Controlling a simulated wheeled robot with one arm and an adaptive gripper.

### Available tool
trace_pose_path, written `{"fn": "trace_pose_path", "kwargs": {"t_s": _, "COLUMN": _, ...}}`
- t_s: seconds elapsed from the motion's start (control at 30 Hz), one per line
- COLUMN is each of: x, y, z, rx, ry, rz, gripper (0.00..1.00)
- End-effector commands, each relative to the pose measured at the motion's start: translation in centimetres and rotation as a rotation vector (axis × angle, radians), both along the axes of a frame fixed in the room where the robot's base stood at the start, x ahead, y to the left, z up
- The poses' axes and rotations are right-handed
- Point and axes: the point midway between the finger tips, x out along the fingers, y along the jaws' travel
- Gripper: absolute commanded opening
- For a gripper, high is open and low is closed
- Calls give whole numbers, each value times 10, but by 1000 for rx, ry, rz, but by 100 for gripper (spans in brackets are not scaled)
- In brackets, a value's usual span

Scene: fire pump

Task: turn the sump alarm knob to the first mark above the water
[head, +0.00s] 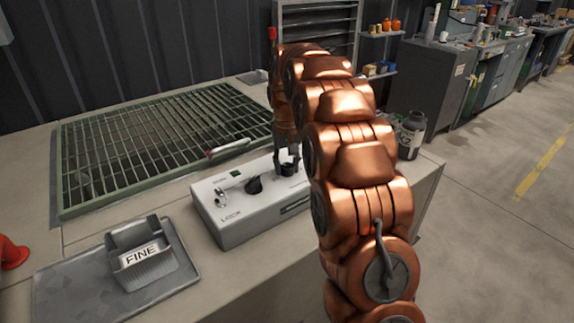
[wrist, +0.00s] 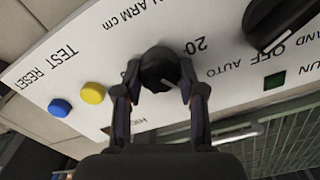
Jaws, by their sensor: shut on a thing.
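The sump alarm knob (wrist: 158,62) is round and black, on the white face of a control box (head: 245,215). "ALARM cm" is printed near it, with "20" to its right and part of "HIGH" below. A pale line on the knob points to the lower right in the wrist view. My gripper (wrist: 160,88) has one finger on each side of the knob and is shut on it. In the head view my gripper (head: 287,152) comes down on the box from above, and my arm hides the box's right end. I cannot make out the water level.
A yellow button (wrist: 92,93) and a blue button (wrist: 60,108) lie left of the knob. A black HAND OFF AUTO selector (wrist: 280,22) is to the right. A green grating (head: 150,145) lies behind the box. A grey tray (head: 65,295) holds a bin marked FINE (head: 140,262).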

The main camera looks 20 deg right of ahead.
Motion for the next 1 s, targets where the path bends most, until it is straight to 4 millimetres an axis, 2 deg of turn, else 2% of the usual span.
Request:
{"fn": "trace_pose_path", "kwargs": {"t_s": 0.1, "x": 1, "y": 0, "z": 1, "rx": -1, "ry": -3, "rz": 0, "gripper": 5}}
{"fn": "trace_pose_path", "kwargs": {"t_s": 0.13, "x": 1, "y": 0, "z": 1, "rx": -1, "ry": -4, "rz": 0, "gripper": 40}}
{"fn": "trace_pose_path", "kwargs": {"t_s": 0.37, "x": 0, "y": 0, "z": 1, "rx": 0, "ry": -2, "rz": -1, "gripper": 64}}
{"fn": "trace_pose_path", "kwargs": {"t_s": 0.77, "x": 0, "y": 0, "z": 5, "rx": 0, "ry": -1, "rz": -1, "gripper": 65}}
{"fn": "trace_pose_path", "kwargs": {"t_s": 1.0, "x": 2, "y": 0, "z": 35, "rx": 0, "ry": -5, "rz": -1, "gripper": 65}}
